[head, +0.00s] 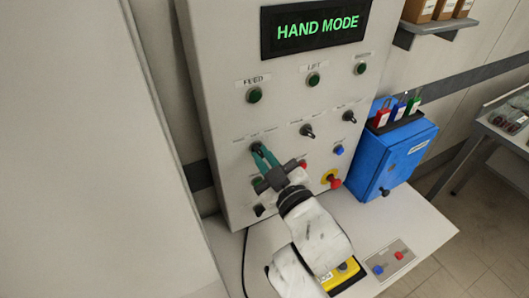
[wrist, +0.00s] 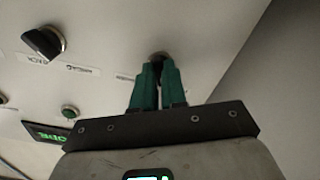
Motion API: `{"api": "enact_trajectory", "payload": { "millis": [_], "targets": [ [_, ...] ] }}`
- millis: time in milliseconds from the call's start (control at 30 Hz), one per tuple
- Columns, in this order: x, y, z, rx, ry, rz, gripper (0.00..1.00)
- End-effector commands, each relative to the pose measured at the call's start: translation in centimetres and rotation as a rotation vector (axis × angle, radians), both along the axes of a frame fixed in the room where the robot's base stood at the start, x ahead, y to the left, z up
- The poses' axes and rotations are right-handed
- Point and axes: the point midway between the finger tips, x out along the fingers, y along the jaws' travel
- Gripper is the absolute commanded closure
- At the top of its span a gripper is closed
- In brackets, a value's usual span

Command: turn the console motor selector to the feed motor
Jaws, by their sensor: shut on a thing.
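The grey console (head: 215,100) stands upright with a screen (head: 315,27) reading HAND MODE. The leftmost dark selector knob (head: 254,146) sits below the FEED lamp. My gripper (head: 262,155) has its green fingers closed around this knob. The wrist view shows the fingers (wrist: 158,72) close together on the knob (wrist: 158,56), which they mostly hide. The knob's pointing direction and the small label above it cannot be read. Two other black selectors, the middle one (head: 307,131) and the right one (head: 349,117), are untouched.
A green lamp (head: 255,95) sits under the FEED label. A red mushroom button (head: 334,181) on yellow and a blue button (head: 339,150) lie right of my gripper. A blue box (head: 395,160) with padlocks on top stands beside the console.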

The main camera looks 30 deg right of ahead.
Motion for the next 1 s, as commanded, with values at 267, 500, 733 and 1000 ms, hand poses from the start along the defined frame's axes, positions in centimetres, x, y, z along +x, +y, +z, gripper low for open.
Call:
{"api": "enact_trajectory", "payload": {
  "millis": [267, 500, 733, 1000],
  "targets": [
    [-0.02, -0.02, 0.13, -0.225, 0.003, 0.0, 1.0],
    [-0.03, -0.01, 0.04, -0.354, 0.003, 0.001, 1.0],
    [-0.02, -0.01, -0.06, -0.414, 0.003, 0.001, 1.0],
    [-0.02, 0.01, -0.13, -0.429, 0.003, 0.001, 1.0]
  ]
}}
